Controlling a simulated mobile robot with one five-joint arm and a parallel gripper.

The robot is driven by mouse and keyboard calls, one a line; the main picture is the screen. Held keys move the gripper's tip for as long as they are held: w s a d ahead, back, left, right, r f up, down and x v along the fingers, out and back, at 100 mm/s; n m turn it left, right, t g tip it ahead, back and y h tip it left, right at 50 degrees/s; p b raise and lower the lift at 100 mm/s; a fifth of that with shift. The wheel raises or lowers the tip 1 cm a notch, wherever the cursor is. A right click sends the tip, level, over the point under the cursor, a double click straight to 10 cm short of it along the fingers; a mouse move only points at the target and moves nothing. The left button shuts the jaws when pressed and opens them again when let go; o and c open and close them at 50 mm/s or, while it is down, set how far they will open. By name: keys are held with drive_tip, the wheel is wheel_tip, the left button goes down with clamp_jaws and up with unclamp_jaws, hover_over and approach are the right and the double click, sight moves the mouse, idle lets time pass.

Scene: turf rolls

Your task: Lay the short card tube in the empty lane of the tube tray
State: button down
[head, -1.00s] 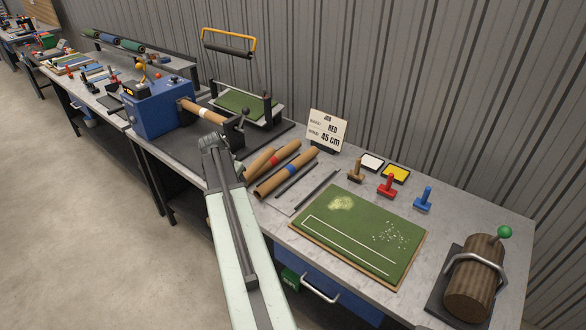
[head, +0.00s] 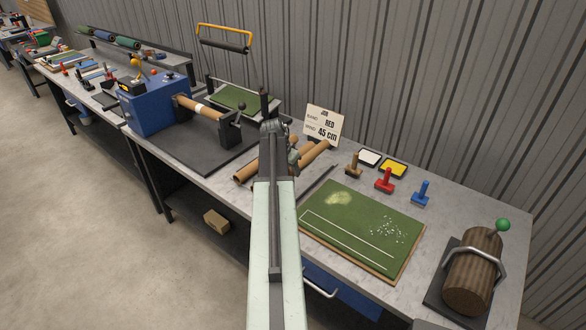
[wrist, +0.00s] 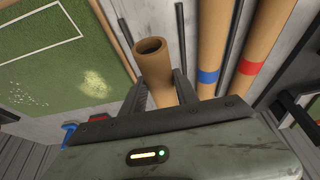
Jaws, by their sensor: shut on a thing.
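My gripper (wrist: 163,84) is shut on the short card tube (wrist: 153,62), a plain brown hollow tube whose open end shows between the fingers in the wrist view. Below it is the tube tray, with dark dividers (wrist: 229,50). Two longer card tubes lie in lanes to the right in the wrist view, one with a blue band (wrist: 209,45) and one with a red band (wrist: 262,45). The lane beside the blue-banded tube looks empty, partly hidden behind the held tube. In the head view my arm hides most of the tray and the held tube.
A green turf mat (head: 362,225) lies right of the tray. Stamps, including a red one (head: 385,180), and a job card (head: 323,125) stand behind.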

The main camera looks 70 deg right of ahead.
wheel_tip(320, 180, down, 9)
drive_tip(key=b, duration=0.8)
drive_tip(key=shift+r, duration=0.1)
drive_tip(key=c, duration=0.9)
unclamp_jaws()
drive_tip(key=shift+o, duration=0.2)
drive_tip(key=p+v, duration=0.7)
drive_tip(key=v, duration=0.1)
